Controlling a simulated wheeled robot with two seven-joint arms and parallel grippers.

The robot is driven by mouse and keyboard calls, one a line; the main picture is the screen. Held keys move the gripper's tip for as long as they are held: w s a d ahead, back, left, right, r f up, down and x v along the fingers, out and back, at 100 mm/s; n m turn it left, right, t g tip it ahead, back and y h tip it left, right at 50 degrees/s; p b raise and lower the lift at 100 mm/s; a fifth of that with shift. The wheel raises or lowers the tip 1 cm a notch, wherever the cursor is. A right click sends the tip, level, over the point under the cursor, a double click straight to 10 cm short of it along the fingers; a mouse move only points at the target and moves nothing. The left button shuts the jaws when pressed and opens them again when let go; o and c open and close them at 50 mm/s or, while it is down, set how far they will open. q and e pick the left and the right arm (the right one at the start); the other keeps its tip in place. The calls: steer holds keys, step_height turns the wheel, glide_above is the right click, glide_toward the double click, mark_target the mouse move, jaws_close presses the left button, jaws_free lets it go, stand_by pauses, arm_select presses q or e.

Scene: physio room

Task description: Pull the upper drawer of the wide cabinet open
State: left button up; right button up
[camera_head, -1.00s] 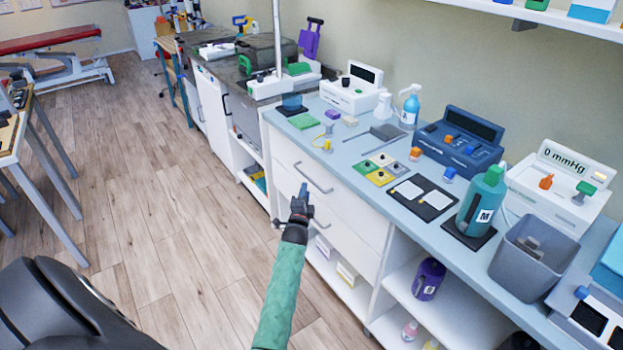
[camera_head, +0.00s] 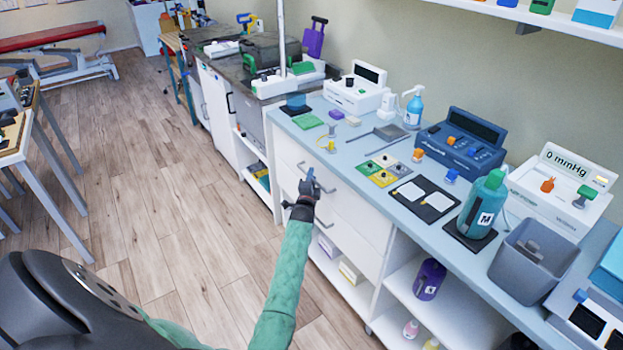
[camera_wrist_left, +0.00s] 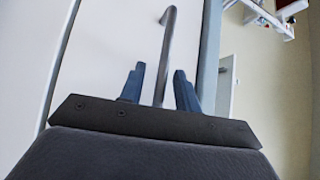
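The wide cabinet (camera_head: 402,222) stands along the wall under a pale blue worktop. Its white upper drawer (camera_head: 352,205) looks shut. The drawer's curved metal handle (camera_head: 326,184) is right at my left gripper (camera_head: 311,180). In the left wrist view the handle bar (camera_wrist_left: 168,50) runs between the two blue fingertips of the left gripper (camera_wrist_left: 159,85). The fingers are apart, with a gap visible on each side of the bar, so the gripper is open around the handle. My right gripper is in neither view.
The worktop (camera_head: 365,150) carries several devices, a teal bottle (camera_head: 484,203) and a grey bin (camera_head: 533,258). Open shelves with a purple bottle (camera_head: 429,279) are right of the drawers. The wooden floor (camera_head: 170,210) left of the cabinet is clear.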

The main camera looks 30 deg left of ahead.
arm_select(q)
jaws_close()
